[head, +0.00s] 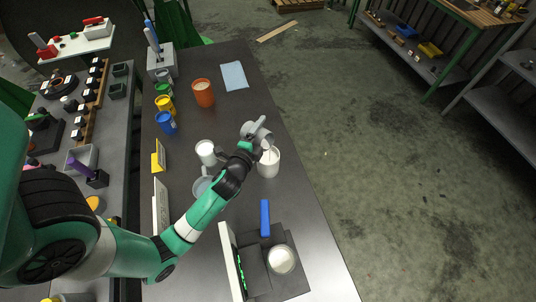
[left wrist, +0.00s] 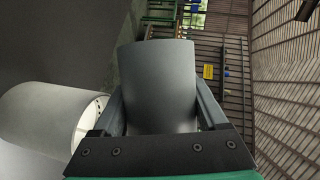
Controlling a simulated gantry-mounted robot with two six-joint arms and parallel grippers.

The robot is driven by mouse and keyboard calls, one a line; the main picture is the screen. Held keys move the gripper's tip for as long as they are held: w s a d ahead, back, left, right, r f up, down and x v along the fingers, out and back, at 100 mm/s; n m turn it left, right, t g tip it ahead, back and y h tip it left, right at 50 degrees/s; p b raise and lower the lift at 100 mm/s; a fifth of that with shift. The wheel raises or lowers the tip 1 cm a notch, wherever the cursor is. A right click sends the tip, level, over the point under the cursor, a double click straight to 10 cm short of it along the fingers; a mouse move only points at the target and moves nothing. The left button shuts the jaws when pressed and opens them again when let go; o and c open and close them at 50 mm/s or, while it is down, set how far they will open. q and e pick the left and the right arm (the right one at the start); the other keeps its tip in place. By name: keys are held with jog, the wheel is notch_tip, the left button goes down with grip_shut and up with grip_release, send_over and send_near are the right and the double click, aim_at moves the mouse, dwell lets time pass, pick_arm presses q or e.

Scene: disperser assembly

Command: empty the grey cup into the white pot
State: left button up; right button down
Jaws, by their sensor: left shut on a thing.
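The grey cup (head: 257,131) is tipped on its side in my left gripper (head: 249,145), just above and beside the white pot's far rim. The left wrist view shows the grey cup (left wrist: 158,80) between the two fingers, which are shut on its sides. The white pot (head: 269,165) stands upright on the dark table under the cup. It also shows at the left of the left wrist view (left wrist: 40,122). The inside of the grey cup is hidden, and I cannot see any stream falling. My right gripper is not in view.
A white cup (head: 206,149) and a grey-blue dish (head: 202,188) stand left of the pot. Orange (head: 203,94), blue (head: 166,123) and yellow (head: 165,105) containers stand farther back. A dark machine (head: 272,272) with a white-filled vessel is at the front. The table's right edge is close to the pot.

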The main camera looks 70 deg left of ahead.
pick_arm(q)
jog(key=shift+f, duration=0.1)
dwell(0.3)
jog(key=shift+w+d+r+m+y+b, duration=0.15)
jog(key=shift+d+r+m+y+b, duration=0.1)
jog(key=shift+r+m+y+b, duration=0.5)
dwell(2.8)
